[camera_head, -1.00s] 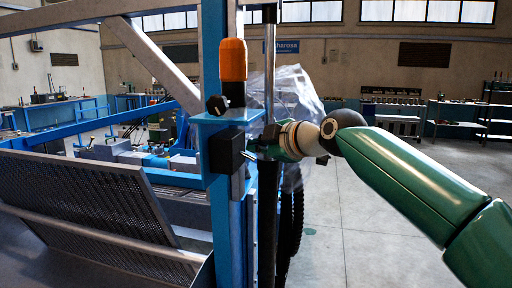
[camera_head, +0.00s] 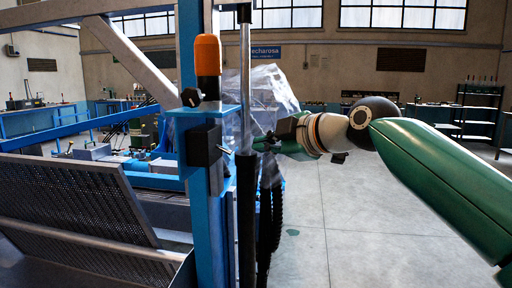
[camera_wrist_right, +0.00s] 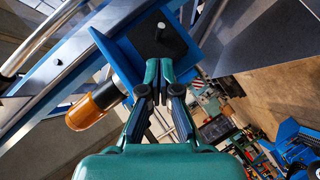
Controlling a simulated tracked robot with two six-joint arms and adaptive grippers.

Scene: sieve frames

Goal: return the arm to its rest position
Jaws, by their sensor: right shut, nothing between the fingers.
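My right arm, green with a cream and black wrist, comes in from the right in the head view. Its gripper (camera_head: 268,143) points left, close to the blue post (camera_head: 208,235) and the metal rod, and is partly hidden there. In the right wrist view the right gripper (camera_wrist_right: 159,98) has its fingertips together with nothing between them. My left gripper is not in view.
An orange-capped cylinder (camera_head: 207,58) stands on the blue bracket. A perforated metal panel (camera_head: 75,205) leans at the left. Clear plastic sheeting (camera_head: 265,95) hangs behind the post. Open concrete floor (camera_head: 345,235) lies at the right, with benches by the far wall.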

